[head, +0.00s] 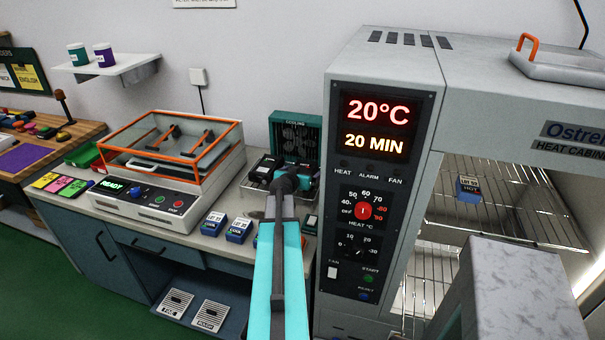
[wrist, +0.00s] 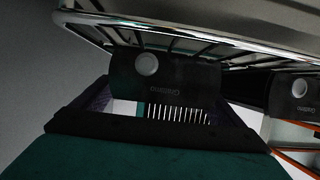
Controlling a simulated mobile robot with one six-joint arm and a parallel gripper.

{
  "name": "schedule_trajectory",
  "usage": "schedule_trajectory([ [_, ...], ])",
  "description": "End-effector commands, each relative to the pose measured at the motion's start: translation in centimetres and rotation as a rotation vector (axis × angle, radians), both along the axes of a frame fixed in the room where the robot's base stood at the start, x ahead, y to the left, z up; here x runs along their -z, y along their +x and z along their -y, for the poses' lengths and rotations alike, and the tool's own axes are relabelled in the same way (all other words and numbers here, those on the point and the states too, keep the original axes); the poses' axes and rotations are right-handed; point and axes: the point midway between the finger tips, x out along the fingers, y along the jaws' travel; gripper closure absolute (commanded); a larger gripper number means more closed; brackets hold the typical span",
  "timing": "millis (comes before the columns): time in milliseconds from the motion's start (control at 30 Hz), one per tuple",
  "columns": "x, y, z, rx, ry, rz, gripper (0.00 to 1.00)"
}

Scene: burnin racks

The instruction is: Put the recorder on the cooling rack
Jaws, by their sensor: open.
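A dark recorder (wrist: 175,88) with a round pale button and a row of slots is close in front of my gripper in the wrist view. It appears against the bars of a chrome-railed wire rack (wrist: 200,38), the cooling rack. A second dark recorder (wrist: 296,92) is beside it at right. My gripper (wrist: 165,112) is open, a finger on either side of the near recorder; I cannot tell whether they touch it. In the head view my gripper (head: 290,178) is at the cooling rack on the counter, and my arm hides much of both.
A teal fan box (head: 296,136) marked COOLING stands behind the rack. The heat cabinet (head: 385,80) is close at right, open, with a blue-labelled block (head: 468,187) on its wire shelf. An orange-framed machine (head: 165,155) and blue blocks (head: 238,230) are at left.

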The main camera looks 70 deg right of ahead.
Motion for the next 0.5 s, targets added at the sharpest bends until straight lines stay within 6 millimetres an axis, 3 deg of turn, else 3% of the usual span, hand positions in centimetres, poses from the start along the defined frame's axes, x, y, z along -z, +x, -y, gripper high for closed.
schedule_trajectory([
  [167,-0.4,0.0,0.0,0.0,0.0,0.0,0.08],
  [500,-1.1,-0.1,-2.6,-0.001,-0.002,0.0,0.08],
])
